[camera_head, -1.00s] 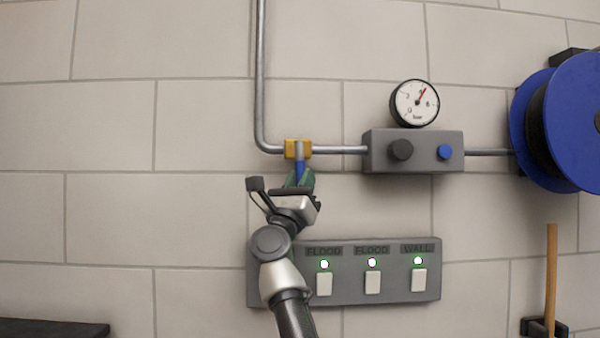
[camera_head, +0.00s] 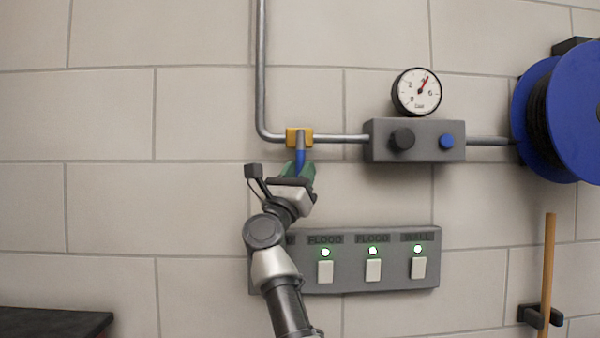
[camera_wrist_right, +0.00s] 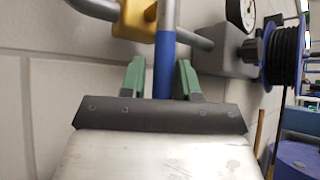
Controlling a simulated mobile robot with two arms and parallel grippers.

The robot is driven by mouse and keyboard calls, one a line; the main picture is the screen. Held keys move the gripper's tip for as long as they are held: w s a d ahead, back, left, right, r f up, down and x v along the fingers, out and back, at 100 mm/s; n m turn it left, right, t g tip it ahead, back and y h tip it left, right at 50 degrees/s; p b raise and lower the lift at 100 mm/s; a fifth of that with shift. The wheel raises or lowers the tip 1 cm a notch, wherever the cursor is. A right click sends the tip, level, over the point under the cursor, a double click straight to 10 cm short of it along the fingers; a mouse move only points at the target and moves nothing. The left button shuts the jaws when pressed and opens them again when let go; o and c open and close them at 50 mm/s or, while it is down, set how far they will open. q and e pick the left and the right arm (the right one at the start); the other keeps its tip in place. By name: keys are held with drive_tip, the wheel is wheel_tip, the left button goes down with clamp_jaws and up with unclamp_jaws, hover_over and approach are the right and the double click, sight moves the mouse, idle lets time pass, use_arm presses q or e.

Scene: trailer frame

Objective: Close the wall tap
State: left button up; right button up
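The wall tap is a yellow valve body (camera_head: 299,136) on a grey pipe on the tiled wall. Its lever, grey at the top with a blue grip (camera_head: 300,158), hangs down from the body. In the right wrist view the blue grip (camera_wrist_right: 164,72) stands between the green fingers of my right gripper (camera_wrist_right: 162,75). The fingers are apart, one on each side of the lever, with a gap visible at the left. In the head view my right gripper (camera_head: 298,171) is just below the valve body, around the lever's lower end. My left gripper is not in view.
Right of the tap are a grey box (camera_head: 425,141) with black and blue knobs, a pressure gauge (camera_head: 417,92) and a blue hose reel (camera_head: 567,115). Below, a switch panel (camera_head: 345,284) with green lights sits partly behind my right arm. A dark surface (camera_head: 50,323) shows at lower left.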

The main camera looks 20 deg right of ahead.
drive_tip(key=shift+s, duration=0.1)
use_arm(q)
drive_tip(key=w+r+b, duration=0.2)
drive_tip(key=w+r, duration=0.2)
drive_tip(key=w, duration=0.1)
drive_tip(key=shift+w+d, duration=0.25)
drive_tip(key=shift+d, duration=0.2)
use_arm(e)
drive_tip(key=v, duration=1)
drive_tip(key=shift+a+f, duration=0.25)
drive_tip(key=shift+s, duration=0.1)
